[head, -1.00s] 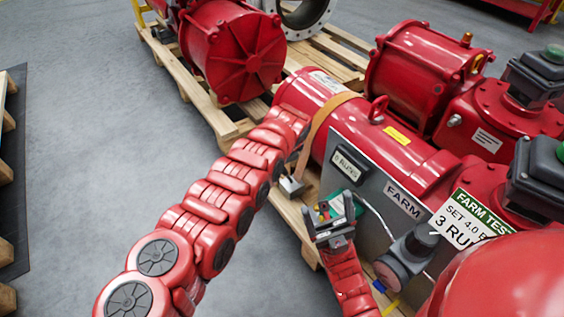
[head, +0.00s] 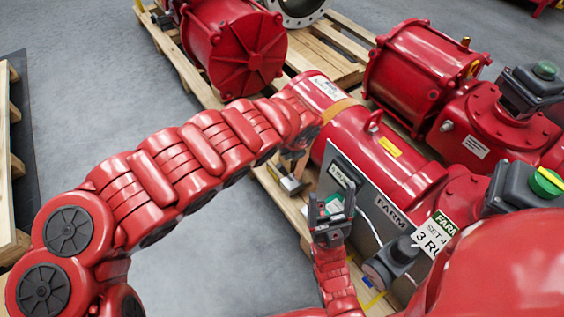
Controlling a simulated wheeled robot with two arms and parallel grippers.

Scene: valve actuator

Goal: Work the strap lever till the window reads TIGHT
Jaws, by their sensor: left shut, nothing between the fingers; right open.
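An orange strap (head: 337,108) runs over the long red cylinder (head: 355,125) of the actuator. Its lower end goes down behind my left wrist toward a small grey metal piece (head: 292,184) at the pallet edge. That may be the strap lever; no window reading is legible. My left gripper (head: 295,159) is shut and empty, close above that piece and partly hidden by my arm; I cannot tell whether they touch. My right gripper (head: 331,196) is open, fingers up, in front of the grey panel. A small device with green (head: 334,206) shows between or behind its fingers.
A dark round knob (head: 393,262) sticks out below. Other red actuators (head: 420,75) stand behind on wooden pallets (head: 328,62).

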